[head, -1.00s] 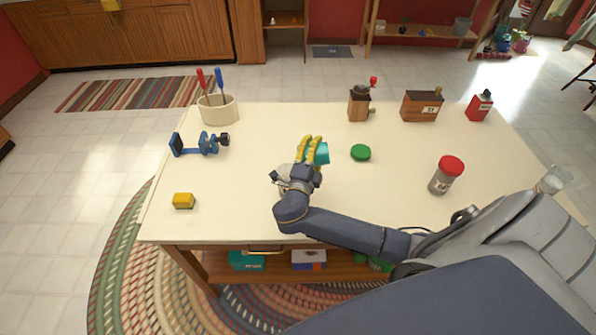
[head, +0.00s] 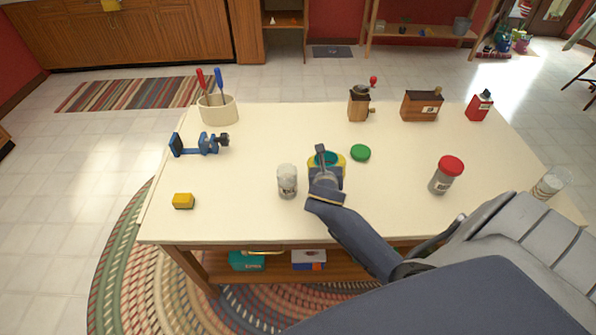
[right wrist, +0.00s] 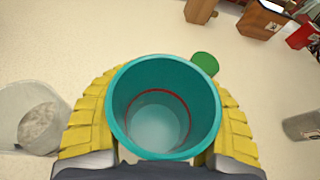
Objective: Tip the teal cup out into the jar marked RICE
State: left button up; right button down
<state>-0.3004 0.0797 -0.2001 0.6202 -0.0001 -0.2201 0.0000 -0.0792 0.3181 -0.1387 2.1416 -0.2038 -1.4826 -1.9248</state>
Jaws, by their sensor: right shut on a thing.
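My right gripper (head: 326,160) has its yellow fingers closed around the teal cup (head: 327,157), just right of an open clear jar (head: 287,182). In the right wrist view the cup (right wrist: 118,108) is upright, its mouth facing the camera. A red ring shows inside, and its bottom looks pale; I cannot tell whether anything remains in it. The clear jar, also in the right wrist view (right wrist: 30,118), holds whitish stuff and stands apart from the cup. I cannot read a RICE mark on it. My left gripper is not in view.
A green lid (head: 361,152) lies right of the cup. A red-lidded jar (head: 446,175) and a clear glass (head: 552,183) stand farther right. Wooden boxes (head: 421,106) stand at the back.

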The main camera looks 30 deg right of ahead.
jog(key=shift+w+d+f+m+y, duration=0.2)
jog(key=shift+d+m+y, duration=0.1)
jog(key=shift+d+m, duration=0.15)
jog(key=shift+r, duration=2.5)
